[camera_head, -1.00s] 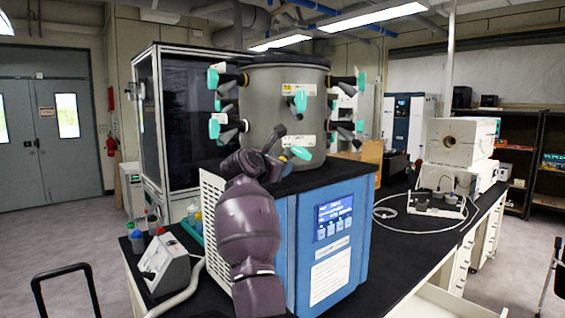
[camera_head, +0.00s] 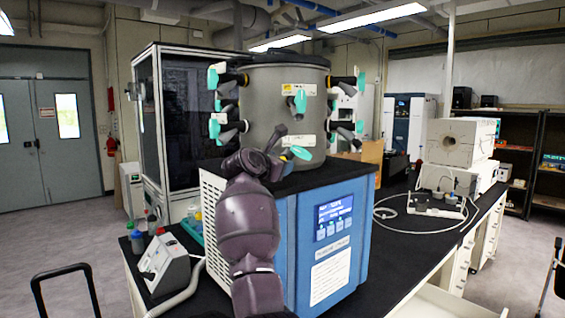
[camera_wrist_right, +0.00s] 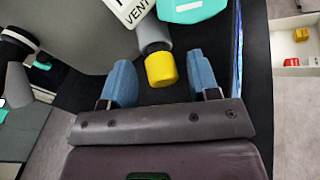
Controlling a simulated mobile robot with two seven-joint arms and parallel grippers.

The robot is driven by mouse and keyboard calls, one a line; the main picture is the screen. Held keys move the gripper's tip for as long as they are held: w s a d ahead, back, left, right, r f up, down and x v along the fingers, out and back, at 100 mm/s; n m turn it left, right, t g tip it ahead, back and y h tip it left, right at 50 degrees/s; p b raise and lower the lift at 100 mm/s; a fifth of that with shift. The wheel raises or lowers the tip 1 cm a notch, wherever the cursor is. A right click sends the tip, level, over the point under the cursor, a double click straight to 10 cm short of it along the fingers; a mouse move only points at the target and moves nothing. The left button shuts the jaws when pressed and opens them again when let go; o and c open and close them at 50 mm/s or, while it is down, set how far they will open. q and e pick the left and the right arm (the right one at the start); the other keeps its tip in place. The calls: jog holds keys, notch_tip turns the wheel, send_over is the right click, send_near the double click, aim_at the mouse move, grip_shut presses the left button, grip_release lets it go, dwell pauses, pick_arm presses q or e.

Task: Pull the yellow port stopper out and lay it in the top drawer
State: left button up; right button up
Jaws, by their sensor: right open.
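The yellow port stopper (camera_wrist_right: 160,69) sits on the end of a grey port tube (camera_wrist_right: 151,36) beside the VENT label in the right wrist view. In the head view only a small bit of yellow (camera_head: 284,157) shows near my wrist. My right gripper (camera_wrist_right: 161,75) is open, its two blue fingers on either side of the stopper, with visible gaps on both sides. An open drawer (camera_head: 440,303) shows at the lower right of the head view. My left gripper is not in view.
The grey drum (camera_head: 270,115) with several teal-handled ports stands on the blue cabinet (camera_head: 350,250). A white-cased device (camera_head: 168,268) stands at left on the black bench. In the wrist view, a white drawer (camera_wrist_right: 290,71) at right holds a yellow and a red item.

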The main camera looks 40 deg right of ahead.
dwell(0.6)
grip_shut()
jog(key=shift+a, duration=0.1)
